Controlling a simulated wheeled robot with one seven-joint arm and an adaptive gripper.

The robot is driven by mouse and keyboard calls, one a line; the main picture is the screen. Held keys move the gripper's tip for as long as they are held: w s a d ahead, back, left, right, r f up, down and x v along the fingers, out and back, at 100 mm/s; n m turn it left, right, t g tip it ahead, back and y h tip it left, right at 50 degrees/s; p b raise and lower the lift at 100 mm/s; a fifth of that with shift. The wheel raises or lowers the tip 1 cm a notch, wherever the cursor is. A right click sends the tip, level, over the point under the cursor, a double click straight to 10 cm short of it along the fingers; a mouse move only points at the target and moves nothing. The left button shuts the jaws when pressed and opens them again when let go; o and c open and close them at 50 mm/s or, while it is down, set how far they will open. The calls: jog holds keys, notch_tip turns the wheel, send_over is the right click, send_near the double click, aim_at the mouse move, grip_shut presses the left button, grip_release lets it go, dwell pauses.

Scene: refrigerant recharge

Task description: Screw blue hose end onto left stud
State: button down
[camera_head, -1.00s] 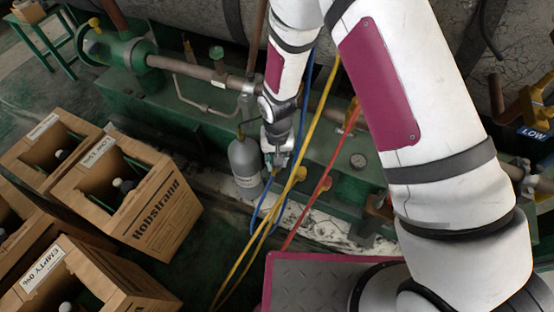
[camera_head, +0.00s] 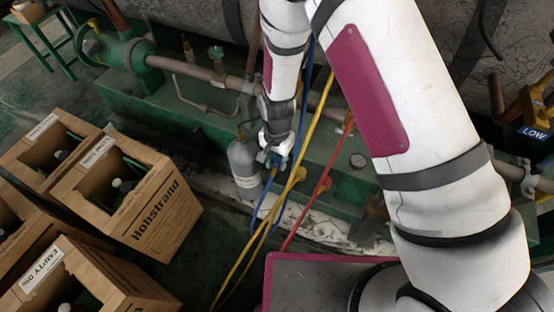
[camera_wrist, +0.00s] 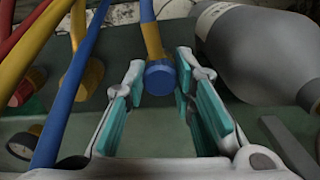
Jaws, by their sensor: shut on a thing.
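My gripper (camera_head: 273,160) is low over the green machine base, close beside a grey cylinder (camera_head: 244,165). In the wrist view its teal-padded fingers (camera_wrist: 162,82) are on either side of the blue hose end (camera_wrist: 160,78), near their tips. The hose end has a blue cap-like nut below a brass sleeve, with blue hose above. In the head view the blue hose (camera_head: 255,212) loops below the gripper. The arm and gripper hide the hose end there. I cannot make out the left stud in either view.
Yellow (camera_head: 262,232) and red (camera_head: 308,213) hoses cross close to the gripper. The grey cylinder (camera_wrist: 255,50) stands close on the right in the wrist view. Cardboard boxes (camera_head: 165,210) fill the lower left.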

jog(key=m, duration=0.3)
jog(key=shift+s+f+m+p, duration=0.1)
jog(key=shift+m+p, duration=0.2)
jog(key=m+p, duration=0.1)
jog(key=m, duration=0.1)
jog(key=shift+m, duration=0.3)
jog(key=c, duration=1.3)
grip_release()
jog(key=shift+m, duration=0.3)
notch_tip(320, 180, up, 12)
